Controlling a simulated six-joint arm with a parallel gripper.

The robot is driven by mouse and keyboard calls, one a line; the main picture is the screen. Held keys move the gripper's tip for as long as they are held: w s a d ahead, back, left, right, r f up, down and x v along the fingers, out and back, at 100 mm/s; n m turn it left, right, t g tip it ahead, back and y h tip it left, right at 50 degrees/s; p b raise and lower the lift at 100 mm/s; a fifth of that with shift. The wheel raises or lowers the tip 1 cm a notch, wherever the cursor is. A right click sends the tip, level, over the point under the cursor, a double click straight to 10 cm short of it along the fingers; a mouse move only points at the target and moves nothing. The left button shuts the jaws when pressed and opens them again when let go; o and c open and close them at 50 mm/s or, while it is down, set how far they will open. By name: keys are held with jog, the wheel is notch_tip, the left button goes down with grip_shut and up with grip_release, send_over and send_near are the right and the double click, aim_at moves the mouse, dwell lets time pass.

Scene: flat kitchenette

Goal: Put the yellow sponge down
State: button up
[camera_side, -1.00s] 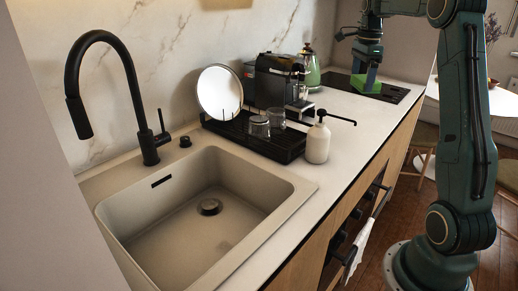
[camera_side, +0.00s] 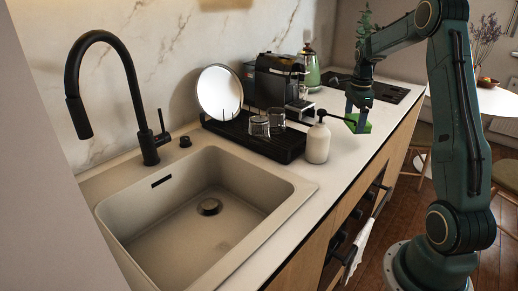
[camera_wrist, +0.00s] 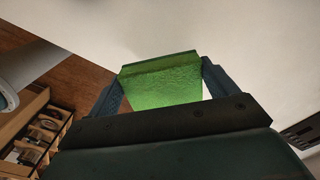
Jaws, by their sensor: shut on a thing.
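The sponge (camera_side: 363,127) looks green in these frames, not yellow; no yellow face shows. My gripper (camera_side: 358,113) is shut on it, pointing down over the counter to the right of the soap dispenser. In the wrist view the sponge (camera_wrist: 165,82) sits between the two blue fingers of my gripper (camera_wrist: 163,88), with a finger on each side. I cannot tell whether its lower edge touches the counter.
The white soap dispenser (camera_side: 318,143) stands close by on the left, its spout reaching toward the sponge. A black drying tray (camera_side: 285,150) holds glasses. The hob (camera_side: 385,92) and green kettle (camera_side: 312,72) are behind. The sink (camera_side: 135,215) is front left.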

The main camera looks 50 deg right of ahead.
aim_at(349, 145)
jog(key=shift+f, duration=3.15)
jog(key=shift+f, duration=0.15)
jog(key=o, duration=0.8)
notch_tip(349, 145, up, 12)
jog(key=shift+r, duration=0.2)
